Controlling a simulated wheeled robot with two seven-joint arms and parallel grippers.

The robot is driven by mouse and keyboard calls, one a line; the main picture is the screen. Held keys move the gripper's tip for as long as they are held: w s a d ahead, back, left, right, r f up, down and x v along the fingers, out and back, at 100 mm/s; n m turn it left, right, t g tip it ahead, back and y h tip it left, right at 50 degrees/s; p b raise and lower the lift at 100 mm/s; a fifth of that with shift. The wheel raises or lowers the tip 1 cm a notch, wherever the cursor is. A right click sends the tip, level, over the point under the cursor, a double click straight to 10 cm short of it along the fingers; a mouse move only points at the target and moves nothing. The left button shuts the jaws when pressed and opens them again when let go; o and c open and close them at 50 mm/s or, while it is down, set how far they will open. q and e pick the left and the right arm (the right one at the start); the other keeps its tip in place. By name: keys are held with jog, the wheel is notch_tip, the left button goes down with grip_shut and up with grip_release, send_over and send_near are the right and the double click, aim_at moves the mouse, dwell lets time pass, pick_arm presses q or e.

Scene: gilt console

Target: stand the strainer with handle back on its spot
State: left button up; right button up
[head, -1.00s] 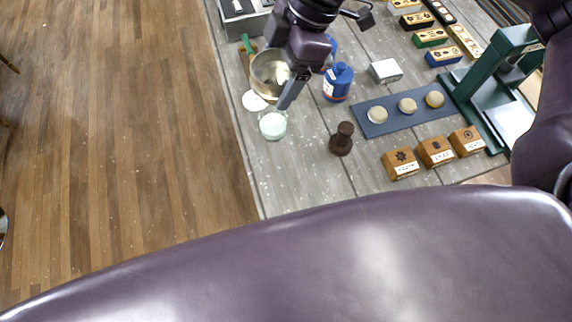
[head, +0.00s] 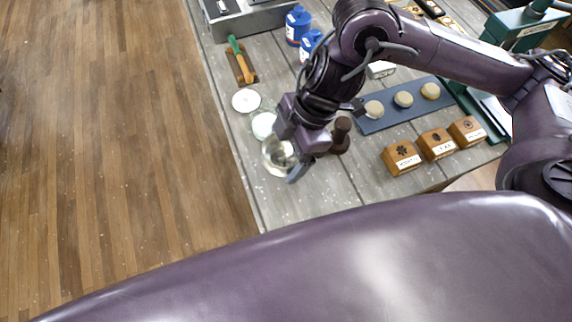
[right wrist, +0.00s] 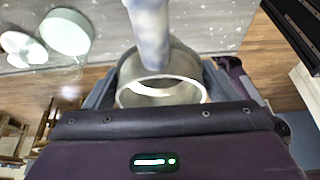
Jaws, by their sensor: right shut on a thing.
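The strainer (head: 276,153), a silvery round metal cup, is held in my right gripper (head: 292,164). It hangs over the near left part of the grey table (head: 329,189), close to its left edge. In the right wrist view the strainer's bright rim (right wrist: 161,97) lies between the fingers, with a pale, thick shaft, probably its handle (right wrist: 151,34), rising from it. The fingers are shut on the strainer. I cannot tell whether it touches the table. A marked spot for it is not clear to me. My left gripper is not in view.
A pale green-topped jar (head: 263,124) and a white disc (head: 246,100) stand just behind the strainer. A dark brown tamper-like piece (head: 341,137) is close to its right. Wooden labelled blocks (head: 402,158) and a blue mat (head: 386,122) lie further right. The near table strip is clear.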

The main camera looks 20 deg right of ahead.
jog(key=shift+f, duration=3.2)
jog(key=shift+f, duration=0.2)
jog(key=o, duration=1)
jog(key=shift+o, duration=0.2)
jog(key=shift+r, duration=0.1)
jog(key=v, duration=1.2)
jog(key=shift+r, duration=0.1)
